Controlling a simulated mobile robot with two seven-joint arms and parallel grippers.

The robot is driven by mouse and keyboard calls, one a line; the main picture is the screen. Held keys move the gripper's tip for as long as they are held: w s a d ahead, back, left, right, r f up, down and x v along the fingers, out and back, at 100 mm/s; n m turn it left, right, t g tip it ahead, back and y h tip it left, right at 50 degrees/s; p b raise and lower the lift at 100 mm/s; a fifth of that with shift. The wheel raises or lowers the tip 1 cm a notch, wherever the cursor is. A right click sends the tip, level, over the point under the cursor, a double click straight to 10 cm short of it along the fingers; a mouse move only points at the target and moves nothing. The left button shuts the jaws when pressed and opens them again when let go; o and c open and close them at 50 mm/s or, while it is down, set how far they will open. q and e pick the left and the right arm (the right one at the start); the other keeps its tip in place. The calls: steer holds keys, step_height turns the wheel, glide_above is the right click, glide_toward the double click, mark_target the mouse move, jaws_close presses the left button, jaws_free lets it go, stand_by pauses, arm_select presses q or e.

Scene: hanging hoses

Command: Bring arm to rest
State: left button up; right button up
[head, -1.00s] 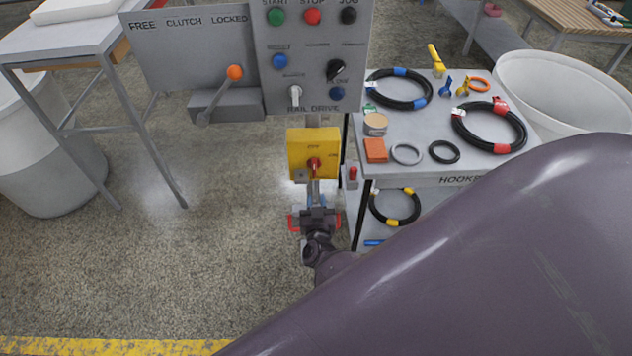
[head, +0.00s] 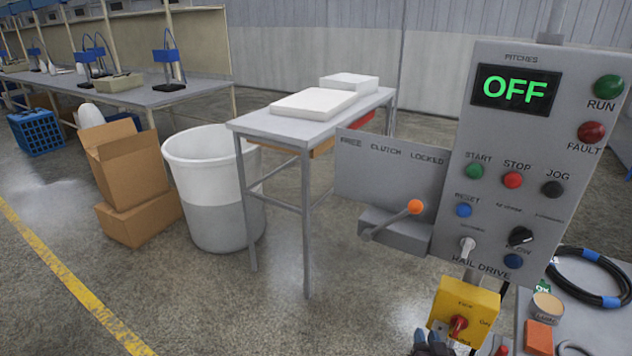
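The grey rail drive panel (head: 500,160) stands at the right in the head view, with a display reading OFF. Its clutch lever with an orange knob (head: 415,206) sits on the left side, below the words FREE, CLUTCH and LOCKED. A yellow switch box (head: 465,307) with a red knob is below the panel. My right gripper (head: 434,343) shows only as a dark part at the bottom edge, close to the yellow box. Most of it is cut off, so its opening and any contact are hidden. My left gripper is out of view.
A grey table (head: 270,124) with white slabs stands left of the panel. A white bin (head: 212,190) and cardboard boxes (head: 130,175) are further left. A shelf at the lower right carries a black hose coil (head: 590,275). The floor in front is clear.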

steer(key=s+d+f+n+g+y+b, duration=0.1)
steer(key=s+n+g, duration=0.3)
steer(key=s, duration=2)
steer(key=shift+f+g+b, duration=0.35)
steer(key=shift+g+b, duration=0.05)
steer(key=shift+d, duration=0.1)
